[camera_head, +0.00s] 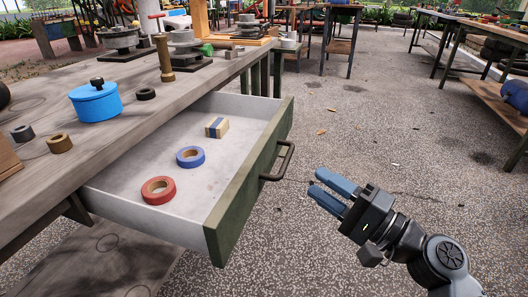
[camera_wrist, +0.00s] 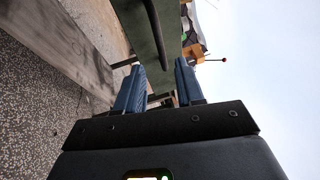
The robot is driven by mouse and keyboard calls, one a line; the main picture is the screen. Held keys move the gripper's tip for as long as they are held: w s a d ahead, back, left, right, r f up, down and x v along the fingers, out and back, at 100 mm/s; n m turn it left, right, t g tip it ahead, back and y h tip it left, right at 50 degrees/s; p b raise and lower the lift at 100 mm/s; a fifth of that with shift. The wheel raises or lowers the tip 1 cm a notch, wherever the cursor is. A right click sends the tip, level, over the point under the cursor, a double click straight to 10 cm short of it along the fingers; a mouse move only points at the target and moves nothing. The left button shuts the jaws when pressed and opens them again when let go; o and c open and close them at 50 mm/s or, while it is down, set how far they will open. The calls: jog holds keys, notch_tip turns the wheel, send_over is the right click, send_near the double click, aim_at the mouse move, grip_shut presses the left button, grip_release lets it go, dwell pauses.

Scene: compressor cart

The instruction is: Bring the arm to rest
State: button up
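My gripper (camera_head: 333,191) is in the open space to the right of the drawer, a little short of the drawer's handle (camera_head: 279,162). Its two blue fingers are apart with nothing between them. In the wrist view the gripper (camera_wrist: 158,85) also shows both fingers spread, with the green drawer front (camera_wrist: 155,40) beyond them. My arm comes in from the lower right of the head view. The drawer (camera_head: 245,190) is pulled out of the bench. It holds a red tape roll (camera_head: 158,183), a blue tape roll (camera_head: 183,158) and a small tan block with a dark band (camera_head: 221,127).
The wooden bench (camera_head: 40,135) on the left carries a blue lidded pot (camera_head: 96,103), dark rings, a brass piece (camera_head: 164,60) and metal parts. Other work tables stand at the back and far right. The speckled floor (camera_head: 400,130) between them is mostly clear.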

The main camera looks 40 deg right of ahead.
jog(key=s+a+f+n+g+h, duration=0.3)
jog(key=s+a+f+n+g, duration=0.25)
jog(key=s+f, duration=0.45)
jog(key=s+a+r+n, duration=0.4)
jog(key=s+a+n, duration=0.5)
jog(key=s+n, duration=0.35)
notch_tip(320, 180, up, 30)
jog(key=p, duration=3)
jog(key=shift+s+d+m+y, duration=0.15)
jog(key=shift+m+y, duration=0.15)
